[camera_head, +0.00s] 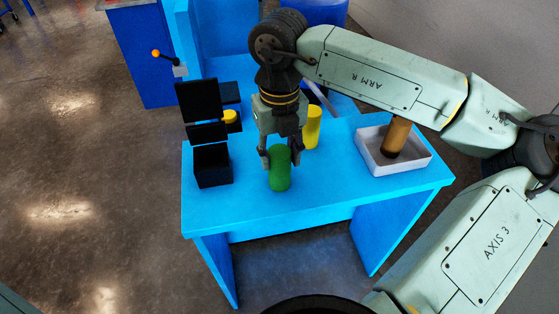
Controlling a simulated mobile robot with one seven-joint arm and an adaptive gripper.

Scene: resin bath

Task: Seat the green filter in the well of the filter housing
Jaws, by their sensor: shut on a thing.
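The green filter (280,174) is a short, rounded upright cylinder. My gripper (280,155) points down and is shut on its upper part, with one finger on each side. Whether the filter's bottom touches the blue table or hangs just above it cannot be told. To its left stands a black open-topped box (213,170), which looks like the filter housing, with black panels (198,101) rising behind it. The inside of its well is dark and cannot be made out. The filter is apart from the box, with bare table between.
A yellow cylinder (313,128) stands just behind my gripper. A white tray (421,163) at the right holds an amber cylinder (397,136). A yellow round piece (230,116) lies near the black panels. The blue table (330,190) is clear in front.

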